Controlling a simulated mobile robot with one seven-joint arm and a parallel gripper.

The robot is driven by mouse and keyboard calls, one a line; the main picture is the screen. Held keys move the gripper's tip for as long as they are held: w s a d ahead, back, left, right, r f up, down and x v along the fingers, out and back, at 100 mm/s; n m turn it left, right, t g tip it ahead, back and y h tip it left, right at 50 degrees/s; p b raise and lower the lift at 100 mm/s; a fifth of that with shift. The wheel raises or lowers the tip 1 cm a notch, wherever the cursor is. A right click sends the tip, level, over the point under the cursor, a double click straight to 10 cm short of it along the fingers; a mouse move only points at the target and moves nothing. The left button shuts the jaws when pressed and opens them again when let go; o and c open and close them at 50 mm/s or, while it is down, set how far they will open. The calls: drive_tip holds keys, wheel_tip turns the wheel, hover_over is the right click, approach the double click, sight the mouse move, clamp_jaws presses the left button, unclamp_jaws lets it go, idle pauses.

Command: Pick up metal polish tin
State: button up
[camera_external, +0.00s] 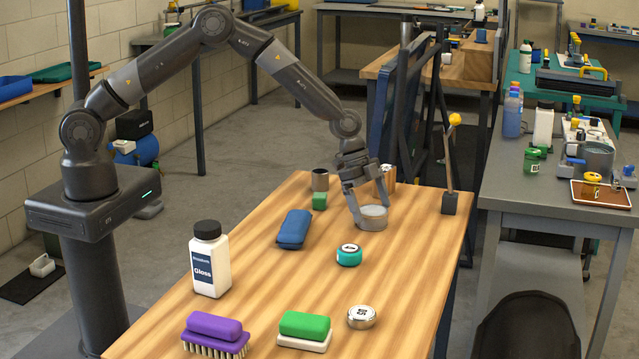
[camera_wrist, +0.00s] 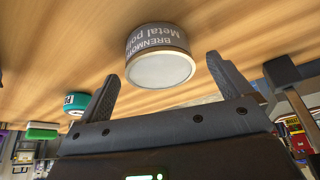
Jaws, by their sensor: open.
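The metal polish tin (camera_external: 373,218) is a short grey round tin standing on the wooden table toward its far end. In the wrist view the tin (camera_wrist: 158,60) shows a grey label reading "Metal po…" and a pale lid. My gripper (camera_external: 369,206) is at the tin, with its fingers reaching down on either side of it. In the wrist view my gripper (camera_wrist: 168,88) has its two fingers spread apart, with the tin between and just beyond their tips. I see no clear contact.
On the wooden table (camera_external: 270,270) are a teal tin (camera_external: 349,255), a silver tin (camera_external: 361,317), a folded blue cloth (camera_external: 294,229), a white Gloss bottle (camera_external: 209,259), a purple brush (camera_external: 215,334) and a green-topped block (camera_external: 304,330). A yellow-knobbed lever (camera_external: 449,170) stands upright right of the tin.

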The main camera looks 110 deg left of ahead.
drive_tip(key=shift+x, duration=1.15)
drive_tip(key=shift+c, duration=0.3)
drive_tip(key=c, duration=1.1)
drive_tip(key=shift+c, duration=0.2)
drive_tip(key=shift+r, duration=0.15)
